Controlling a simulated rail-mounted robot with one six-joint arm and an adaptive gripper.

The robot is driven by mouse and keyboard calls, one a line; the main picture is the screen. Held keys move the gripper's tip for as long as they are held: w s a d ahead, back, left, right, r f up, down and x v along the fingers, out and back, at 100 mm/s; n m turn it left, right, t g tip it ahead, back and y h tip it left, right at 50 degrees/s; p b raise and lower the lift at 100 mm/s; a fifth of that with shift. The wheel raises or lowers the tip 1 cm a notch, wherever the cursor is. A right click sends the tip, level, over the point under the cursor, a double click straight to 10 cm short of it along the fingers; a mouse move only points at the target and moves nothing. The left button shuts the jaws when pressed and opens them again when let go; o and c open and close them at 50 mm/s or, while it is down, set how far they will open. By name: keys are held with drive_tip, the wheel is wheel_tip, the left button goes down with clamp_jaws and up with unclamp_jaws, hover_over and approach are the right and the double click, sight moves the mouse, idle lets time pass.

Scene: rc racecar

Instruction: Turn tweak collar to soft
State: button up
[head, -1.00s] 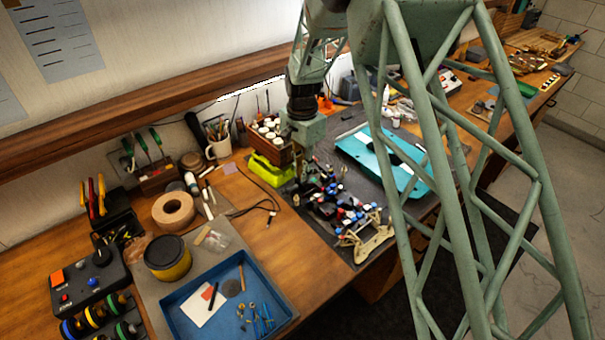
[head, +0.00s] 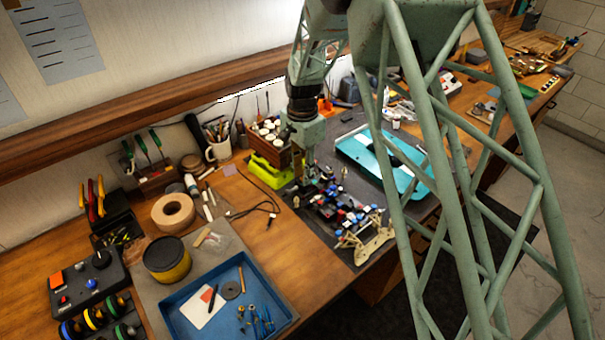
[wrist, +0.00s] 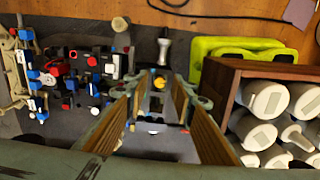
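The RC racecar chassis (head: 345,208) lies on the dark mat, with blue, red, white and black parts and a pale frame at its front end. In the wrist view its coloured parts (wrist: 75,75) fill the left side. My gripper (wrist: 160,92) is open, its two ribbed fingers apart and pointing down over the car's end nearest the crate. A small yellow part (wrist: 159,83) and dark and blue parts show between the fingers. A silver post (wrist: 163,50) stands just beyond the fingertips. I cannot tell which part is the tweak collar, or whether the fingers touch anything.
A wooden crate of white bottles (wrist: 232,84) stands close to the right finger, with a lime-green case (wrist: 212,47) beside it. A teal panel (head: 352,149) lies right of the car. A blue tray (head: 180,312) is at front left.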

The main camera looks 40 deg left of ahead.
drive_tip(key=shift+r, duration=0.15)
wheel_tip(320, 180, up, 12)
idle(0.8)
idle(0.4)
drive_tip(key=shift+d, duration=0.1)
